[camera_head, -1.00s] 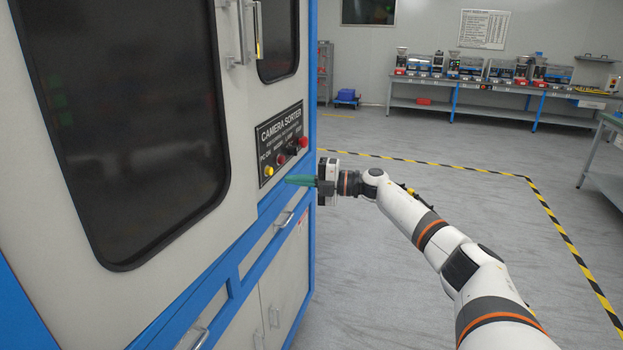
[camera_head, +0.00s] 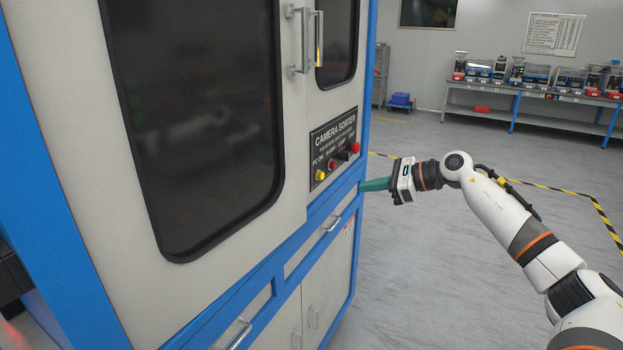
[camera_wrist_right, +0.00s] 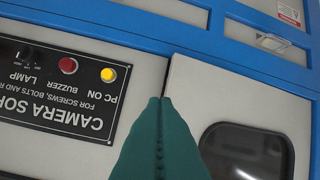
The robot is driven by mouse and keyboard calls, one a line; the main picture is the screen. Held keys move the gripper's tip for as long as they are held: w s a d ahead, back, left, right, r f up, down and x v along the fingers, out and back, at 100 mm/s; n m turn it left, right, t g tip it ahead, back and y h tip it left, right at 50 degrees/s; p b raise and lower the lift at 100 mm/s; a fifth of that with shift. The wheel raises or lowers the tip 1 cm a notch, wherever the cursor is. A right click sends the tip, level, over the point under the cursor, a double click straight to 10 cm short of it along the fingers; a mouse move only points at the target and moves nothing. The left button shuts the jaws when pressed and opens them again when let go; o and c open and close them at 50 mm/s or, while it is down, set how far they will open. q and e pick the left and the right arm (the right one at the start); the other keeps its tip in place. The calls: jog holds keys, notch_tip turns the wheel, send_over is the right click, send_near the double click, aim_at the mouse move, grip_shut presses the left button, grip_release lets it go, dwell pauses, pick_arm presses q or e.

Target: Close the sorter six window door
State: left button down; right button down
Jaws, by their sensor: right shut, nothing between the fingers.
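The sorter stands at left in the head view. Its large door (camera_head: 292,150) has a dark rounded window (camera_head: 200,110) and a metal handle (camera_head: 291,40). It looks nearly flush, but I cannot tell whether it is fully closed. A smaller window door (camera_head: 338,42) is to its right. In the right wrist view, upside down, a door with a dark window (camera_wrist_right: 245,150) has a dark seam at its edge. My right gripper (camera_head: 362,185) is shut and empty below the control panel; its green fingertips (camera_wrist_right: 162,99) overlap that seam. Contact cannot be told. My left gripper is not in view.
The "Camera Sorter" control panel (camera_head: 334,148) with buttons is close above the right gripper. Drawer handles (camera_head: 332,223) stick out below. Free grey floor (camera_head: 440,290) lies to the right, with striped floor tape and a bench (camera_head: 540,92) of machines farther back.

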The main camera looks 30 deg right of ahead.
jog(key=s+a+r+n+h+p, duration=0.1)
jog(key=s+a+r+n, duration=0.1)
jog(key=a+n, duration=0.3)
jog(key=s+a+r+n+h, duration=0.1)
jog(key=s+a+r+n, duration=0.15)
jog(key=n, duration=0.55)
jog(key=p, duration=0.6)
send_near(297, 190)
notch_tip(297, 190, down, 2)
jog(key=w+a, duration=0.1)
jog(key=w, duration=0.1)
jog(key=shift+w+a+f+n+p, duration=0.15)
jog(key=shift+w+a+p, duration=0.15)
jog(key=shift+w, duration=0.2)
jog(key=shift+w+a+f+n+p, duration=0.1)
jog(key=shift+w+a+p, duration=0.1)
jog(key=shift+w+p, duration=0.3)
jog(key=shift+w+a+f+n+p, duration=0.15)
jog(key=shift+w+a+p, duration=0.15)
jog(key=shift+w, duration=0.25)
